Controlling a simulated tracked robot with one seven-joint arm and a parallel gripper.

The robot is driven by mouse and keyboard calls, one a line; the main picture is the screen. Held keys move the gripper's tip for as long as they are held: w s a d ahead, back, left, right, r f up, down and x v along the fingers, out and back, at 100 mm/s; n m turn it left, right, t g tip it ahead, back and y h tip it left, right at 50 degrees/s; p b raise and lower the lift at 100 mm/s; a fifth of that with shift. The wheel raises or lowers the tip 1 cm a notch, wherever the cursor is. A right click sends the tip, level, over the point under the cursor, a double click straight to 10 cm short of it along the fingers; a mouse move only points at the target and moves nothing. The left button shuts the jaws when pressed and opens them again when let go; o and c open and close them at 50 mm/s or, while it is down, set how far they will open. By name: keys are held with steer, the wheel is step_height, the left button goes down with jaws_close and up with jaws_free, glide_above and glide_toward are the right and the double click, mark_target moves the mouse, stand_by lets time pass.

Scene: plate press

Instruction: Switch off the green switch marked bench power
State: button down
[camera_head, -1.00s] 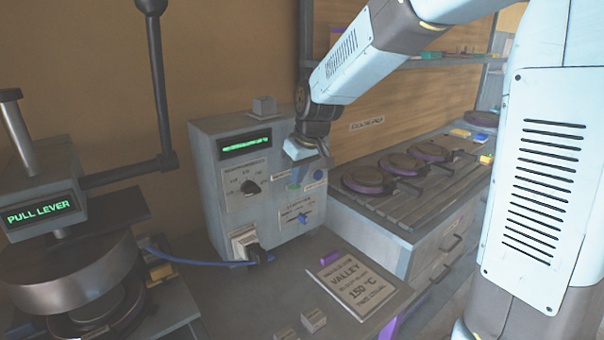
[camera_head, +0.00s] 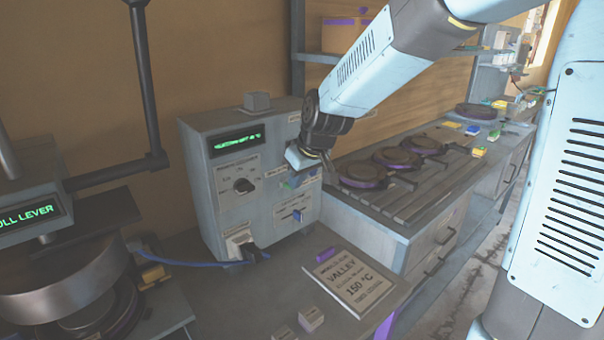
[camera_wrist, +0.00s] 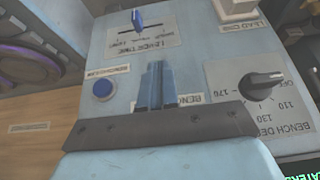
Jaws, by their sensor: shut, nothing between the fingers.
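The grey control box (camera_head: 205,195) stands on the bench. In the wrist view, a partly covered label (camera_wrist: 183,101) starting "BENCH" lies behind my shut, empty gripper (camera_wrist: 155,68). Its fingers point at the panel between a round blue button (camera_wrist: 103,88) and the black dial (camera_wrist: 262,84), and may hide the switch. In the head view my gripper (camera_head: 293,176) is at the box's front face; whether it touches cannot be told.
A blue slider (camera_wrist: 138,20) is close by on the same panel. The lever press (camera_head: 65,270) is left; round purple-edged plates (camera_head: 360,174) are right.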

steer(key=shift+s+d+f, duration=0.2)
steer(key=shift+s+f, duration=0.05)
steer(key=shift+f, duration=0.35)
steer(key=shift+s+d+f, duration=0.2)
steer(key=shift+f, duration=0.35)
steer(key=shift+r, duration=0.15)
steer(key=shift+r, duration=0.65)
